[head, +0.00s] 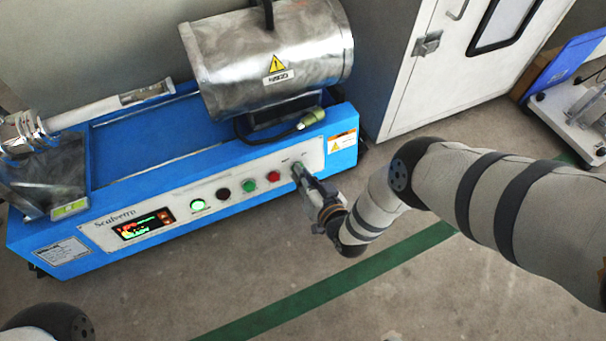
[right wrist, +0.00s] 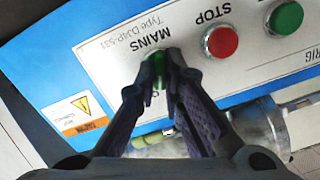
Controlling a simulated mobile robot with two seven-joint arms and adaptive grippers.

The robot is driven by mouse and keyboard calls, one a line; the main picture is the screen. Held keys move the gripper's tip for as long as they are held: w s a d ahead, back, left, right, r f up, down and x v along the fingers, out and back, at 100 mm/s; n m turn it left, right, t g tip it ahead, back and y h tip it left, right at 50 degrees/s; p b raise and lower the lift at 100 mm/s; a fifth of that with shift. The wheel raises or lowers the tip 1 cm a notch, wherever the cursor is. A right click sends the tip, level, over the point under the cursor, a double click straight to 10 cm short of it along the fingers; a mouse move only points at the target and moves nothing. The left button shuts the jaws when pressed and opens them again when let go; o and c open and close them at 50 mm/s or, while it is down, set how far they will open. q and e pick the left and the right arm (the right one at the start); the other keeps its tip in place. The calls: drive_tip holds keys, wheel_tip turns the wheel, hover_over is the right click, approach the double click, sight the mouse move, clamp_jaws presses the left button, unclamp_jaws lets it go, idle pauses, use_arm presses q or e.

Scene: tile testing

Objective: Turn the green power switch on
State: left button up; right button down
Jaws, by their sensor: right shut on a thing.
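The green power switch (right wrist: 158,69) is on the white panel below the word MAINS in the right wrist view. My right gripper (right wrist: 167,66) has its two fingertips closed on either side of the switch. In the head view my right gripper (head: 299,173) reaches the right end of the machine's front panel (head: 230,183), and its fingers mostly hide the switch. Whether the switch is turned on or off cannot be told. My left gripper is outside the head view; only a part of my left arm shows at the bottom left.
A red STOP button (right wrist: 220,41) and a green button (right wrist: 286,18) sit beside the switch. The blue machine (head: 180,140) carries a metal drum (head: 265,55) and a lit display (head: 145,224). A white cabinet (head: 450,70) stands behind. The floor in front is clear.

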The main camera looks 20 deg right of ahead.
drive_tip(key=shift+m+y+b, duration=0.3)
drive_tip(key=shift+m+b, duration=0.1)
drive_tip(key=shift+m, duration=1.7)
drive_tip(key=c, duration=1.7)
unclamp_jaws()
drive_tip(key=shift+s, duration=0.15)
drive_tip(key=v, duration=1.1)
drive_tip(key=shift+s, duration=0.4)
drive_tip(key=shift+d+r, duration=0.1)
